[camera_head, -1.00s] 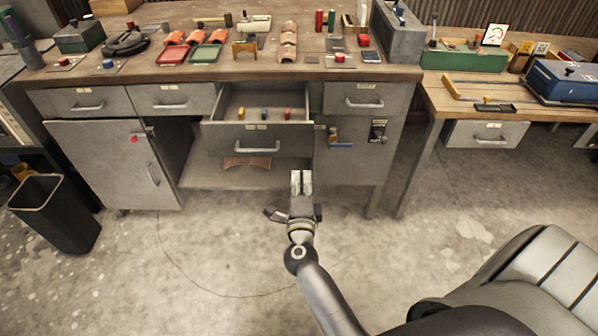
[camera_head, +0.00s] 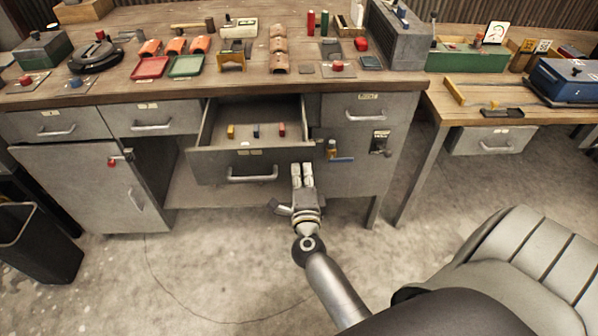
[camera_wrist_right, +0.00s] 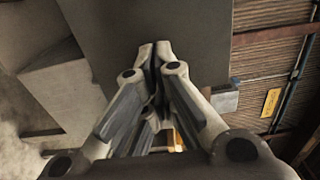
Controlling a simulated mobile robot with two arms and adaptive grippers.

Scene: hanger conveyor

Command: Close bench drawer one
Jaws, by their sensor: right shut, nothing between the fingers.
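One bench drawer (camera_head: 225,165) stands pulled out in the middle of the grey workbench, with a yellow, a blue and a red small item inside. A bar handle (camera_head: 251,174) is on its front. The other bench drawers look shut. I cannot read which label is on the open one. My right gripper (camera_head: 302,167) is shut and empty, near the right end of the open drawer's front. I cannot tell whether it touches the drawer. In the right wrist view its fingers (camera_wrist_right: 155,50) are together against a grey panel (camera_wrist_right: 190,40). My left gripper is not in view.
The bench top (camera_head: 130,85) carries trays, orange parts, a black round fixture and blocks. A black bin (camera_head: 40,240) stands at the lower left. A second bench (camera_head: 510,120) is at the right.

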